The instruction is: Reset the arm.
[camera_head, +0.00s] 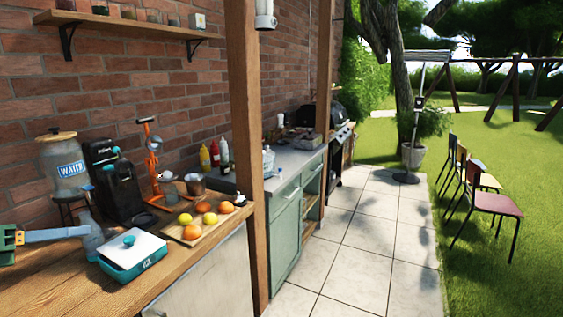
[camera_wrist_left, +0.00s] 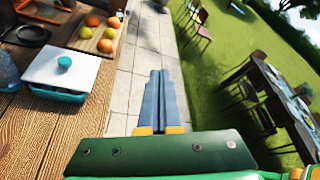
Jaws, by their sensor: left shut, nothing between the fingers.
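My left gripper (camera_head: 87,231) comes in from the left edge of the head view, above the wooden counter. Its green body and long blue fingers show, and the fingers lie together with nothing between them. In the left wrist view its fingers (camera_wrist_left: 159,74) are pressed side by side, seen against the paving below. It appears apart from the glass bottle (camera_head: 90,236) near its tips. My right gripper is in neither view.
The wooden counter (camera_head: 52,291) holds a teal-and-white box (camera_head: 135,252), a board with fruit (camera_head: 190,238), a black coffee machine (camera_head: 113,185), an orange juicer (camera_head: 152,165) and a water dispenser (camera_head: 66,168). A wooden post (camera_head: 245,130) stands beyond. Paving and grass lie to the right.

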